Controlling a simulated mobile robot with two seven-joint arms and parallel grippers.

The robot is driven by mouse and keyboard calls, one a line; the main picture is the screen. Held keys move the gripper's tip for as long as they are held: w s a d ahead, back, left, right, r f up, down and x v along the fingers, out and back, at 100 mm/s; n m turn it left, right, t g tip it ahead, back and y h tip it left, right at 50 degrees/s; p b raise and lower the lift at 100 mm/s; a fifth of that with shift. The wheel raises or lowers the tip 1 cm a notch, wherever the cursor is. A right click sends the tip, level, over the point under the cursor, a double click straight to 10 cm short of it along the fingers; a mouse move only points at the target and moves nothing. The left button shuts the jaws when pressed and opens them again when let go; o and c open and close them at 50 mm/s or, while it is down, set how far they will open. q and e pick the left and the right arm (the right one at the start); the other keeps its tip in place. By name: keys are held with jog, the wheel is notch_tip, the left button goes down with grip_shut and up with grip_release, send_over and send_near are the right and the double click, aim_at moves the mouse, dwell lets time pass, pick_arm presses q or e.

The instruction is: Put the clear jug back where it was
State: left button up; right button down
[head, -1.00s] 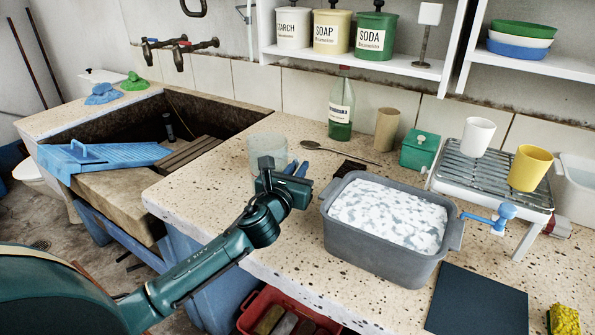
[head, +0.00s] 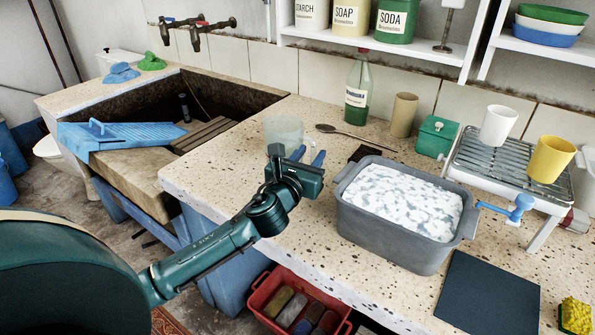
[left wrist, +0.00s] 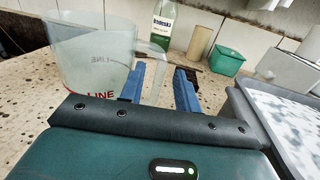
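The clear jug (head: 283,134) stands upright on the speckled stone counter, right of the sink. In the left wrist view the jug (left wrist: 92,55) is large at left, see-through, with red lettering low on its side. Its handle (left wrist: 157,62) faces right. My left gripper (head: 308,157) is just in front of the jug and to its right. Its two blue fingers stand apart in the left wrist view (left wrist: 160,85), and the handle shows between them; whether it lies between the tips or beyond them I cannot tell. My right gripper is out of view.
A grey tub (head: 405,215) of suds stands right of my left gripper. Behind are a spoon (head: 350,135), a green-filled bottle (head: 358,90), a tan cylinder (head: 403,115) and a green box (head: 436,137).

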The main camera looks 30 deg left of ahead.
pick_arm(q)
jog(key=s, duration=0.5)
jog(key=s+d, duration=0.1)
jog(key=s, duration=0.2)
jog(key=shift+s, duration=0.2)
jog(key=shift+s+d, duration=0.1)
jog(key=shift+s, duration=0.55)
